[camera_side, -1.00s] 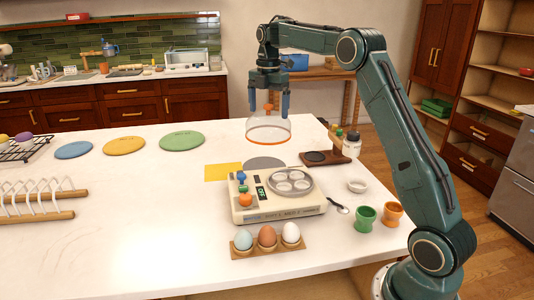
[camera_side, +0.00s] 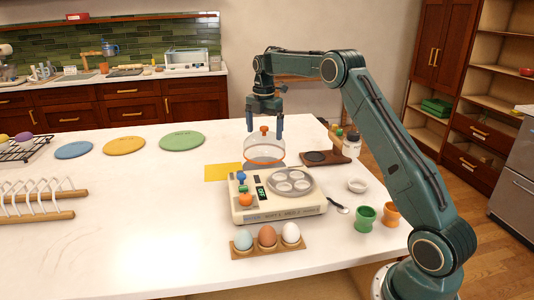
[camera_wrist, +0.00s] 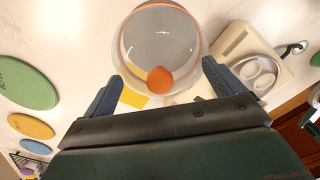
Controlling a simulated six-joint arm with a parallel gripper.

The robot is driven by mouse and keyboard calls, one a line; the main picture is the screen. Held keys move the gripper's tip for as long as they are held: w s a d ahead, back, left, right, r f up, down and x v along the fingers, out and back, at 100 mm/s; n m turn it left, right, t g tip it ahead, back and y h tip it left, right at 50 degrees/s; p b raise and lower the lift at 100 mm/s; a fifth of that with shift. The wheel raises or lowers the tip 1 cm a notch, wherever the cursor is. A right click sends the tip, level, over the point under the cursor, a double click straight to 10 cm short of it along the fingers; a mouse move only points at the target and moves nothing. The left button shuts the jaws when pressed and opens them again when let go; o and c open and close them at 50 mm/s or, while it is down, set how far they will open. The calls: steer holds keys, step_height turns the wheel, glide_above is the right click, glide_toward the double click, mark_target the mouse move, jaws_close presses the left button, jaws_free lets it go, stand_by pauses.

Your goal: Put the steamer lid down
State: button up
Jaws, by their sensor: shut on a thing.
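The steamer lid (camera_side: 264,150) is a clear dome with an orange rim and an orange knob; it fills the top middle of the wrist view (camera_wrist: 160,40). My gripper (camera_side: 264,131) is above it, fingers pointing down on either side of the knob, and shut on the lid. In the wrist view the fingers flank the knob. The lid is level, low over a grey round mat behind the steamer, which it largely covers. I cannot tell whether the rim touches the mat. The cream steamer (camera_side: 278,205) stands in front, its round tray with several hollows uncovered.
A yellow sheet (camera_side: 222,172) lies left of the lid. A dark wooden stand (camera_side: 318,158) with jars is to the right. An egg rack (camera_side: 268,248) is in front of the steamer, two egg cups (camera_side: 366,217) to its right.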

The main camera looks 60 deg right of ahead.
mark_target(264, 136)
steer(key=shift+f, duration=2.35)
steer(key=shift+f, duration=0.15)
steer(key=o, duration=0.9)
steer(key=shift+o, duration=0.2)
step_height(264, 136, up, 11)
steer(key=shift+f, duration=0.1)
steer(key=shift+r, duration=0.75)
